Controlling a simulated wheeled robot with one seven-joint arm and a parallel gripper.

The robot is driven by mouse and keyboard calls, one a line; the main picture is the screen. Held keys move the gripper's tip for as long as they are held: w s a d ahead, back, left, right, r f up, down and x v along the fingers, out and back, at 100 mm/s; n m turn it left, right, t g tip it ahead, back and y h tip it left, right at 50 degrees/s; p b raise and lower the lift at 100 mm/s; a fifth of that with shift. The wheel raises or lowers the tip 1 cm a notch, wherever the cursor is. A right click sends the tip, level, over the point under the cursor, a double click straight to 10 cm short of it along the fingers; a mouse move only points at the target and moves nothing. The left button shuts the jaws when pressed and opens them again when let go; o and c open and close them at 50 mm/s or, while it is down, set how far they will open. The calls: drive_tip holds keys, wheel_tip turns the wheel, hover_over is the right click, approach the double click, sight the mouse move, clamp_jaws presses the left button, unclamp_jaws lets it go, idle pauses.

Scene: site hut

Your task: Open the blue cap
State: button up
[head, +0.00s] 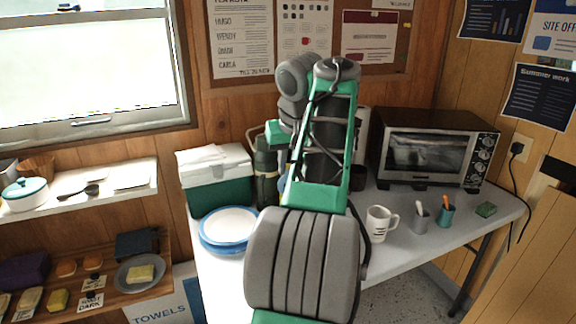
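No blue cap shows clearly. A small blue patch (282,181) is visible at the left edge of my arm, mostly covered, and I cannot tell what it belongs to. A dark green flask (265,172) stands upright just left of my arm, beside the cooler, with its right side partly covered. My arm reaches forward over the table in the middle of the view. My gripper is hidden behind my own arm links, so its fingers and anything between them cannot be seen.
On the white table (408,250) are a green cooler (222,183) with white lid, blue-rimmed plates (230,228), a white mug (378,224), a grey cup (420,218), a teal cup (445,215), a green sponge (486,210) and a toaster oven (430,150). The right front is clear.

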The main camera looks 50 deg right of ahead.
clamp_jaws()
drive_tip(key=shift+r+p, duration=0.1)
drive_tip(key=shift+p, duration=0.25)
drive_tip(key=p, duration=0.2)
drive_tip(key=w+g+p, duration=0.1)
drive_tip(key=p, duration=0.1)
drive_tip(key=shift+d+r+y, duration=0.25)
drive_tip(key=shift+y, duration=0.15)
drive_tip(key=w+d+f+g+y+p, duration=0.1)
drive_tip(key=g+p, duration=0.1)
drive_tip(key=p, duration=0.5)
drive_tip(key=w+d+f+g+y+p, duration=0.1)
drive_tip(key=f+g+y+p, duration=0.1)
drive_tip(key=p, duration=0.6)
drive_tip(key=shift+w+d+g+y, duration=0.25)
drive_tip(key=shift+w+g+y, duration=0.05)
drive_tip(key=shift+w, duration=0.1)
